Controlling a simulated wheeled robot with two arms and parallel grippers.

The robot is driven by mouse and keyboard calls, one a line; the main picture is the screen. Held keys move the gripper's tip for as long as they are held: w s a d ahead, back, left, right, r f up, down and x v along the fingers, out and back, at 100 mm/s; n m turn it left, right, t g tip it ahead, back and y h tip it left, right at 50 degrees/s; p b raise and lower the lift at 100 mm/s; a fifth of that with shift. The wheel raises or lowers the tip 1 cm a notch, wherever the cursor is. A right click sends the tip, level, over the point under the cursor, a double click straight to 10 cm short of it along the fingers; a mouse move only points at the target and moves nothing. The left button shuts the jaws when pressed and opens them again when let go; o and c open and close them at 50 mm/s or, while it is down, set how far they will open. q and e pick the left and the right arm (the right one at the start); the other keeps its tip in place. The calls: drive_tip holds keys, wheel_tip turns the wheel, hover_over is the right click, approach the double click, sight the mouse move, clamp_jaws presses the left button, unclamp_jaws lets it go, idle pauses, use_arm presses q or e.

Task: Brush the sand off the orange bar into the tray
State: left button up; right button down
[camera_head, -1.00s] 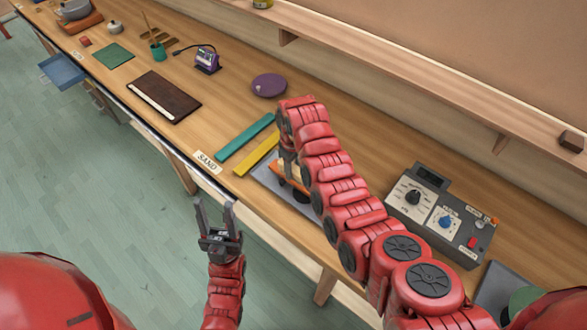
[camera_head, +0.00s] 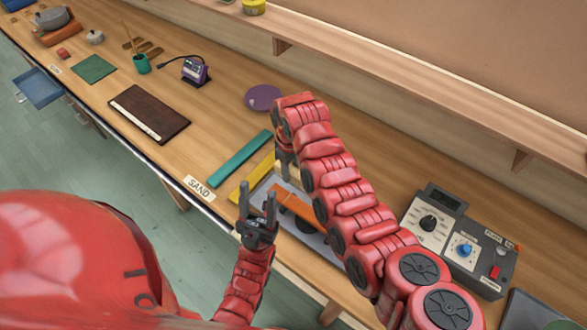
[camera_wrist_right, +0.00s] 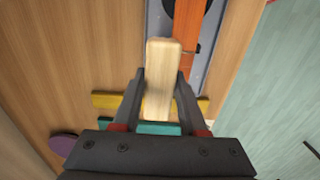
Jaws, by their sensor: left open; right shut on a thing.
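The orange bar (camera_head: 297,207) lies across the grey tray (camera_head: 266,184) on the bench; both also show in the right wrist view, bar (camera_wrist_right: 187,32) and tray (camera_wrist_right: 157,22). I cannot make out sand on the bar. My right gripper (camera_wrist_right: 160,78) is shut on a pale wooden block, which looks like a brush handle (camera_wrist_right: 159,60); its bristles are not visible. In the wrist view its end overlaps the near end of the bar; contact cannot be told. My left gripper (camera_head: 257,196) is open and empty, fingers up, at the tray's front left side.
Yellow (camera_head: 252,180) and teal (camera_head: 239,159) bars lie left of the tray, near a SAND label (camera_head: 199,188). A control box (camera_head: 455,240) stands to the right. A purple disc (camera_head: 263,97) lies behind. A shelf (camera_head: 400,85) runs along the wall.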

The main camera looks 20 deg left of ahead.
drive_tip(key=shift+w+a+f+b, duration=0.15)
drive_tip(key=shift+w+f+b, duration=0.1)
drive_tip(key=shift+f+b, duration=0.15)
wheel_tip(320, 180, down, 3)
drive_tip(key=shift+s+f+b, duration=0.1)
drive_tip(key=shift+f+b, duration=0.1)
drive_tip(key=shift+b, duration=1)
drive_tip(key=shift+f, duration=0.5)
drive_tip(key=shift+r, duration=0.1)
drive_tip(key=shift+b, duration=0.4)
